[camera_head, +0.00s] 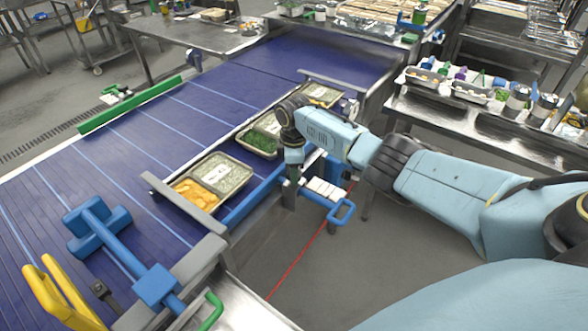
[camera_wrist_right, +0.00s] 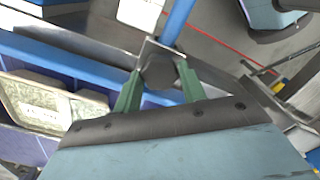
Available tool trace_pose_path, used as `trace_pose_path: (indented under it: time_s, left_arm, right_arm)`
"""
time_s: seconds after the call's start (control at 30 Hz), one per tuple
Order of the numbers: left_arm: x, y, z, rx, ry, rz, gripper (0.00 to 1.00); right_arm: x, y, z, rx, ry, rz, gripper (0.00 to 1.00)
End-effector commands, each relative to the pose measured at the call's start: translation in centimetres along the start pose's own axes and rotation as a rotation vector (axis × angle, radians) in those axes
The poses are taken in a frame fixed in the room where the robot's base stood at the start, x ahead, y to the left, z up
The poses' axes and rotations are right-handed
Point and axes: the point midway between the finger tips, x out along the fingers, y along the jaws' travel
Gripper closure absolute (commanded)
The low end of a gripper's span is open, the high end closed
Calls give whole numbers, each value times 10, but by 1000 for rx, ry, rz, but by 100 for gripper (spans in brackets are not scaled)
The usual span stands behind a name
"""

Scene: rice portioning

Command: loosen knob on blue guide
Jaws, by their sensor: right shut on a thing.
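My right gripper (camera_head: 292,172) reaches down at the near edge of the belt, beside the blue guide (camera_head: 262,190). In the wrist view the green fingers of the right gripper (camera_wrist_right: 159,76) are shut on a dark, faceted knob (camera_wrist_right: 157,70), one finger on each side. The knob sits at the end of a metal bracket, with a blue bar running up behind it. The blue guide (camera_wrist_right: 60,58) also shows there as a long rail at the left. In the head view the knob is hidden by my gripper. My left gripper is not in view.
Food trays (camera_head: 222,173) stand on the blue belt (camera_head: 150,140) close to the guide. A blue handle (camera_head: 345,211) sticks out over the floor to the right. Another blue clamp (camera_head: 98,229) stands at the lower left. A side table (camera_head: 480,120) holds trays and jars.

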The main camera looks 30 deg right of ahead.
Motion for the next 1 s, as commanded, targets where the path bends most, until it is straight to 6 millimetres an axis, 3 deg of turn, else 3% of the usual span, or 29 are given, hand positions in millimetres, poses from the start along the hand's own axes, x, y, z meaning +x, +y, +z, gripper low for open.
trace_pose_path:
  time_s: [0.6, 0.63, 0.77, 1.0]
  left_arm:
    - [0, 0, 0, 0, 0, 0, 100]
    - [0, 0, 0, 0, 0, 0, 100]
    - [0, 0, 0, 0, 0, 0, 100]
    - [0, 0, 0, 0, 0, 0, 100]
  right_arm:
    - [0, 0, -1, -40, 3, 0, 82]
    - [0, 0, -1, -40, 3, 0, 55]
    - [0, 0, -1, -39, 3, 0, 38]
    - [0, 0, 0, -39, 1, 0, 37]
